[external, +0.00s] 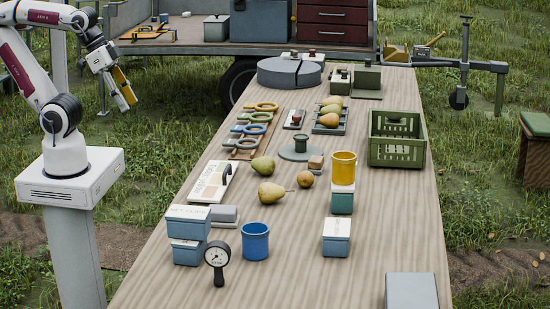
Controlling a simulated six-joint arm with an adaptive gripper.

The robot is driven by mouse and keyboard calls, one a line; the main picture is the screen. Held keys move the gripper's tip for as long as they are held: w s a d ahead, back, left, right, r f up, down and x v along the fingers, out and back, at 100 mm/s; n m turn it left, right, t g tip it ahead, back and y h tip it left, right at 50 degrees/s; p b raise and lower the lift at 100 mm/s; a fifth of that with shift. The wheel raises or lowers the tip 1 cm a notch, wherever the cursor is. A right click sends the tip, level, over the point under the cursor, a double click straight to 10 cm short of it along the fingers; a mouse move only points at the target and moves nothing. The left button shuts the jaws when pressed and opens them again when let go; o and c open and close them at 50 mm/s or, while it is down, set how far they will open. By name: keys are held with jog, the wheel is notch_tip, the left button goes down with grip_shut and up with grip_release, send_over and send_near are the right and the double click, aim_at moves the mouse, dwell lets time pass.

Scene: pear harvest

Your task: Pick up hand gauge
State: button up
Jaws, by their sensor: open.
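The hand gauge (217,256), a round white dial with a dark rim and short dark handle, is at the near left of the wooden table (290,285). It shows in front of a stack of blue-grey boxes and left of a blue cup. My gripper (127,103) is at the upper left, raised over the grass outside the table's left edge. It is open, with yellow on its side, and far from the gauge. Nothing shows between its fingers.
Blue-grey boxes (187,222) and a blue cup (255,241) stand close to the gauge. Pears (271,192), a yellow cup (343,168), ring tools (253,129) and a green crate (397,153) are farther back. The near middle of the table is clear.

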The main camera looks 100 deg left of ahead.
jog(key=w+d+r+t+h, duration=0.2)
jog(key=w+d+t+h, duration=0.15)
jog(key=w+d, duration=1.25)
jog(key=n+t+y, duration=0.1)
jog(key=n+t, duration=0.1)
jog(key=t, duration=0.3)
send_over(218, 265)
jog(key=s+a, duration=0.4)
notch_tip(218, 265, down, 14)
jog(key=f, duration=0.1)
jog(key=s+d+f+m+t+y, duration=0.1)
jog(key=s+d+f+t+y, duration=0.2)
jog(key=s+f, duration=0.5)
jog(key=shift+s+d+f+t+y, duration=0.2)
jog(key=shift+f+t+y, duration=0.2)
jog(key=shift+f, duration=0.45)
jog(key=shift+w, duration=0.1)
jog(key=w, duration=0.6)
jog(key=shift+w+a, duration=0.25)
jog(key=shift+w, duration=0.1)
jog(key=shift+w, duration=0.1)
